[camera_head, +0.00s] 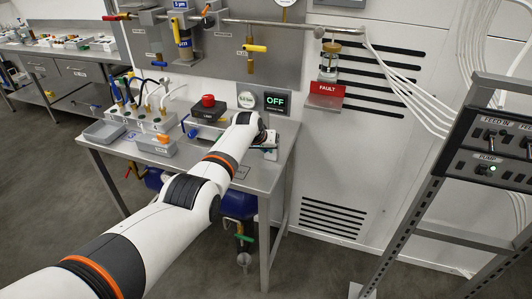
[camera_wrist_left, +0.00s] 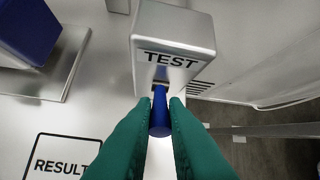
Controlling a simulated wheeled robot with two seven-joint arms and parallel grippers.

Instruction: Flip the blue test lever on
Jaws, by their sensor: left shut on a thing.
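The test unit (camera_wrist_left: 172,40) is a grey metal box marked TEST, at the top middle of the left wrist view. The blue test lever (camera_wrist_left: 159,118) sticks out of a slot in its front face. The two green fingers of my left gripper (camera_wrist_left: 160,104) are shut on the lever, one on each side. In the head view my left gripper (camera_head: 268,138) is at the right end of the steel table, mostly hidden by my own arm, and the lever cannot be made out there. My right gripper is not in view.
A RESULT label (camera_wrist_left: 62,158) is on the table. A red-topped button box (camera_head: 208,108), an OFF display (camera_head: 276,102) and a red FAULT sign (camera_head: 327,92) are near the wall. A PUMP switch panel (camera_head: 490,165) is at the right.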

